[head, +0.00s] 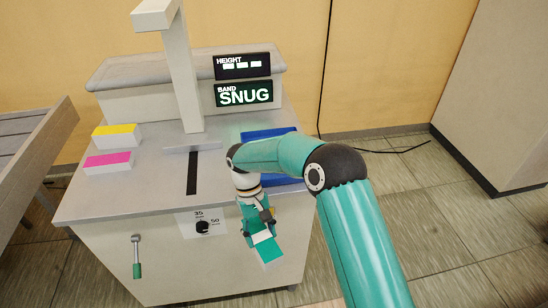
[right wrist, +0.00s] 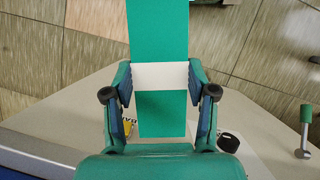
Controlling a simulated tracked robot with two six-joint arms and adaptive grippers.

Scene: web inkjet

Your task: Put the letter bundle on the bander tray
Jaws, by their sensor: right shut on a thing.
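My right gripper (head: 259,222) is shut on a flat teal bundle (head: 269,251) with a white band across it. The bundle is held in front of the bander cabinet's front face, past its front edge. In the right wrist view the bundle (right wrist: 160,30) runs lengthwise between the fingers of the gripper (right wrist: 159,93). The bander's grey top (head: 150,190) has a dark slot and an upright arch post. A blue tray (head: 262,134) lies on the right of the top, partly hidden by my right arm. My left gripper is not in view.
A yellow-topped stack (head: 116,135) and a magenta-topped stack (head: 108,161) lie at the left of the top. Displays read HEIGHT (head: 242,66) and BAND SNUG (head: 243,94). A black knob (head: 203,227) and a green-handled lever (head: 137,258) are on the front.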

